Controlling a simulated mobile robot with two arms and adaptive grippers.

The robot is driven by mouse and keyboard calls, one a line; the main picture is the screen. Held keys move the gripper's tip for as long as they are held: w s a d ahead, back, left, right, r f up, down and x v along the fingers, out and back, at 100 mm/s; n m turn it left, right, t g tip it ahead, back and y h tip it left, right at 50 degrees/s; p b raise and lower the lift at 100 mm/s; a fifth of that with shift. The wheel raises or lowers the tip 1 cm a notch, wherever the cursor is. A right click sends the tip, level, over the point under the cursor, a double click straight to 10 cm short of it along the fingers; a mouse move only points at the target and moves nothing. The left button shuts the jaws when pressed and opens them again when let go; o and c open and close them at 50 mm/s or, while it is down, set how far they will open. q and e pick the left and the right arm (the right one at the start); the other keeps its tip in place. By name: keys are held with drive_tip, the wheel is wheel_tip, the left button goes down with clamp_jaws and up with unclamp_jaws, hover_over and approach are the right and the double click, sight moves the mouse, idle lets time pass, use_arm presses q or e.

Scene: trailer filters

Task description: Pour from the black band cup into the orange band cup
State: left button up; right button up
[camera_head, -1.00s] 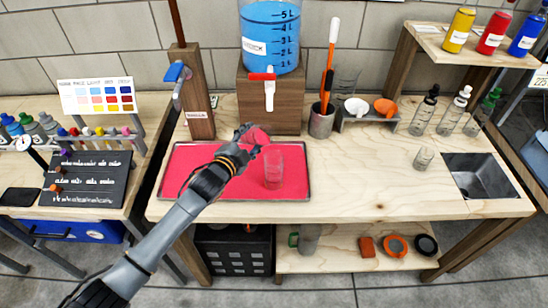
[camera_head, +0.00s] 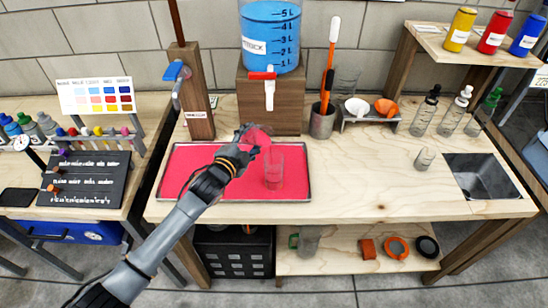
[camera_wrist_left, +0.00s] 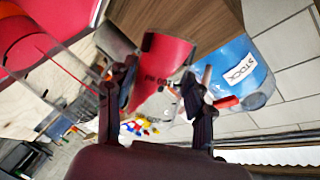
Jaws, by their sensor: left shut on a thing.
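My left gripper (camera_head: 246,140) is shut on a clear cup with red contents (camera_head: 258,137), held tilted to the right, its mouth beside and above the rim of a standing cup. The held cup also shows between the fingers in the left wrist view (camera_wrist_left: 163,62), with dark lettering on it. The clear standing cup (camera_head: 274,160) is upright on the red-bottomed tray (camera_head: 214,196). It looks red low down, but the red tray behind makes its level hard to tell. I cannot make out a black or orange band on either cup. My right gripper is out of view.
A blue stock tank (camera_head: 270,35) with a tap stands on a wooden block behind the tray. A holder with stirrers (camera_head: 321,122), a rack with white and orange pieces (camera_head: 372,112) and bottles stand to the right.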

use_arm(q)
drive_tip(key=shift+w, duration=0.1)
drive_tip(key=shift+m+b, duration=0.3)
drive_tip(key=shift+b, duration=0.2)
idle(0.3)
